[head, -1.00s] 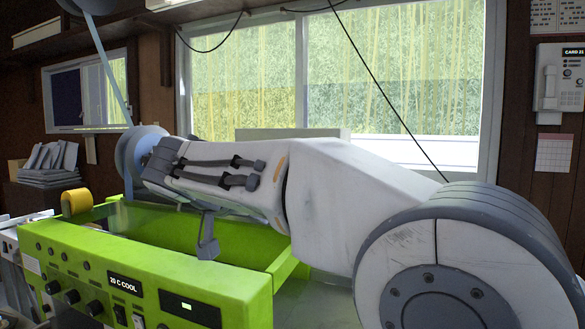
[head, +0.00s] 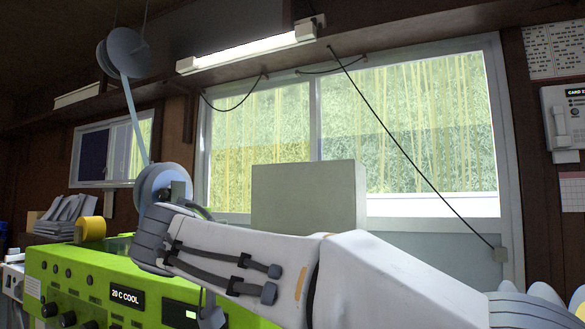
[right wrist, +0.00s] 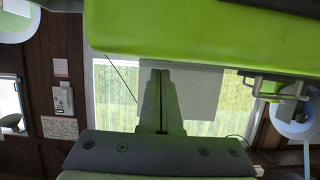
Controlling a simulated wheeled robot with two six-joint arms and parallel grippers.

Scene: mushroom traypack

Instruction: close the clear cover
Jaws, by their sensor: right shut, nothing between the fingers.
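The green machine (head: 90,290) stands at the lower left of the head view, with knobs and a "20 C COOL" label on its front. My right arm lies across the picture from the right and hides much of the machine's top. I cannot make out the clear cover with certainty. My right gripper (right wrist: 160,72) is shut and empty in the right wrist view, which appears upside down. My left gripper is not in view.
A grey-beige panel (head: 308,195) stands before the window behind the machine. A metal bracket (right wrist: 278,88) is on the green edge.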

